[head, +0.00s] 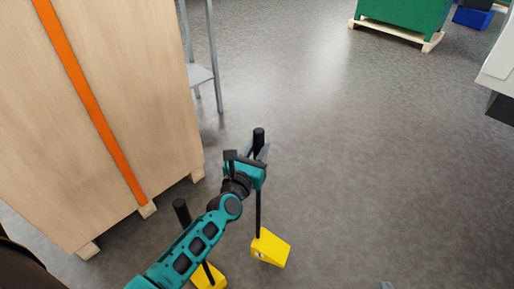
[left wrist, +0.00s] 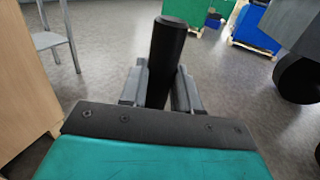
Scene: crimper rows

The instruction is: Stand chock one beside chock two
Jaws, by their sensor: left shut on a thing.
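Two yellow chocks with tall black handles stand low at the bottom middle of the head view. My left gripper (head: 259,158) is shut on the upper part of one handle, which also shows upright between the grey fingers in the left wrist view (left wrist: 167,50). This held chock (head: 271,248) is the right one; I cannot tell whether it touches the floor. The other chock (head: 208,279) is to its left, close by and apart, partly hidden by my left arm. I cannot read which is one or two. A small grey tip (head: 386,285) at the bottom edge may be my right gripper.
A large wooden crate (head: 100,110) with an orange strap stands at the left, close to the chocks. A grey metal stand (head: 203,75) is behind it. A green bin (head: 405,14) on a pallet is far back. The floor at the right is clear.

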